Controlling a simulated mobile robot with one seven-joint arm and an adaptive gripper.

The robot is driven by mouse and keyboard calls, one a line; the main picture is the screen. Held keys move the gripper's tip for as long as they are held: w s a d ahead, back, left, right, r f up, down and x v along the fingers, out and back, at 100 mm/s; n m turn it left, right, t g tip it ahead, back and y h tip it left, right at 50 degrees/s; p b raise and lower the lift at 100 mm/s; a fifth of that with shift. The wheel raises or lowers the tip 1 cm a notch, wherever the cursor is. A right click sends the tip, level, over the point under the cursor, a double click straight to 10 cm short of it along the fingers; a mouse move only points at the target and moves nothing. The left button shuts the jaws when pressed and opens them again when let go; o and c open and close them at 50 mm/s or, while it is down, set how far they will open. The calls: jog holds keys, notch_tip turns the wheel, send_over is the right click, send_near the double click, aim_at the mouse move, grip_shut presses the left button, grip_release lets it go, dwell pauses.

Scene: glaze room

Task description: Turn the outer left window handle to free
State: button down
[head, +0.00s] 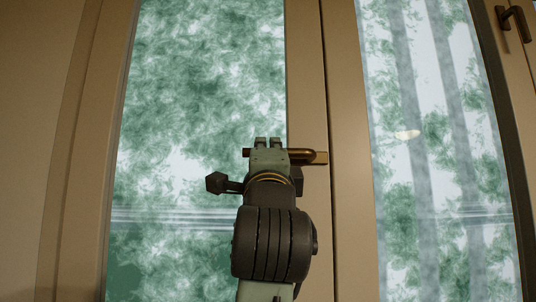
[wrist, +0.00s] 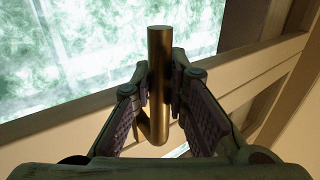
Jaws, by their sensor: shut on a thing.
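The left window handle (head: 308,157) is a brass lever on the frame post between two panes. In the head view it lies about level, its grip reaching left from its mount over the edge of the left pane. My gripper (head: 267,143) covers part of the grip, and the grip's free end shows just left of the fingers. In the wrist view the brass handle (wrist: 158,50) stands between the two fingers of my gripper (wrist: 161,72), which are shut on it. The handle's bend shows lower down, partly hidden by the left finger.
The left pane (head: 200,80) and right pane (head: 420,130) sit in tan frames. A second dark handle (head: 517,20) is on the frame at the upper right, well apart from my arm. A plain wall (head: 30,130) is at the far left.

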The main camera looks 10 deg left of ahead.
jog(key=c, duration=1.5)
grip_release()
jog(key=shift+c, duration=0.2)
jog(key=v, duration=1.2)
